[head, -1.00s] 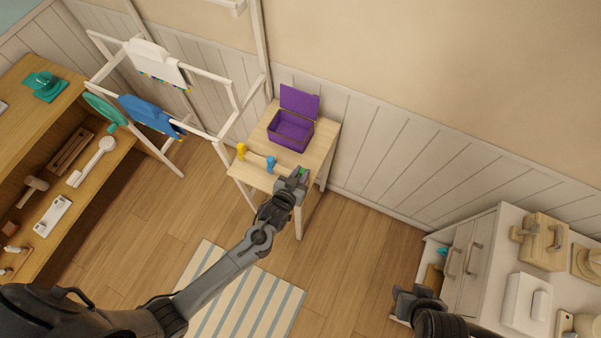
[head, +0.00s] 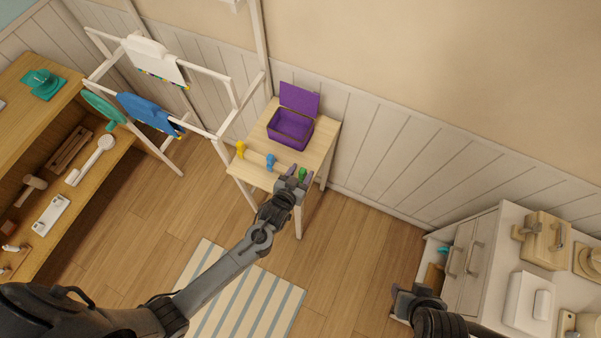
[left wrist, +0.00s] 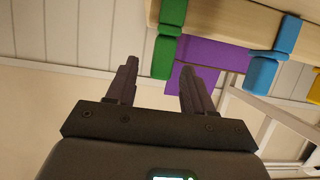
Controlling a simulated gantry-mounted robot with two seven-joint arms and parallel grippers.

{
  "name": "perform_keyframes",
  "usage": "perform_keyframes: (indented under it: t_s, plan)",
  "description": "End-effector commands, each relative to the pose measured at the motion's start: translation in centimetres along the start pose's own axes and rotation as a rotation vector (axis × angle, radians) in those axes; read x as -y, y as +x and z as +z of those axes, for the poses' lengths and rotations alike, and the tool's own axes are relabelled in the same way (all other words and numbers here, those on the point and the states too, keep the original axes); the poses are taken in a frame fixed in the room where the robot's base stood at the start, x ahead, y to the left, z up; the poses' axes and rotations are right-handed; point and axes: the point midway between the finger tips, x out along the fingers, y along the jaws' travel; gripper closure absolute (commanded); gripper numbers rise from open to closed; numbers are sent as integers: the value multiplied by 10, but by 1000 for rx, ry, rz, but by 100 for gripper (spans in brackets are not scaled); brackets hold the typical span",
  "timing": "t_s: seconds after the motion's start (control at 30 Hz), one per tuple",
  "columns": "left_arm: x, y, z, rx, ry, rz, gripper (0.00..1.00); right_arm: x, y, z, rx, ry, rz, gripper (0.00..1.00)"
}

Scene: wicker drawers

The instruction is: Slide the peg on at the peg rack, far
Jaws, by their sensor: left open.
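My left gripper (head: 292,178) is open and empty beside the green peg. In the left wrist view my left gripper's fingers (left wrist: 157,72) point toward the green peg (left wrist: 167,42), which lies just beyond the tips; the blue peg (left wrist: 263,65) is to the right. My right gripper (head: 412,295) is at the lower right, away from the rack; its jaws are unclear.
An open purple box (head: 290,130) stands on the small table (head: 262,136) behind the pegs. A white drying rack (head: 205,125) with cloths stands to the left. A white cabinet (head: 480,262) is at the right.

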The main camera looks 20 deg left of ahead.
Motion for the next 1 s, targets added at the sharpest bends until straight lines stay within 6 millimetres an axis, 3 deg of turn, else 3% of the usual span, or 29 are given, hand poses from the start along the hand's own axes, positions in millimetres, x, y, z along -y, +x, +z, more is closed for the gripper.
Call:
perform_keyframes:
  t_s: [0.27,0.7,1.0]
  plan:
    - [0,-14,1,1,0,0,48,0,-2,0,0,-1,1,57]
    - [0,-85,1,2,0,1,48,-3,-6,-1,1,-10,8,57]
    - [0,-107,0,0,0,0,48,-2,-7,-2,1,-8,6,57]
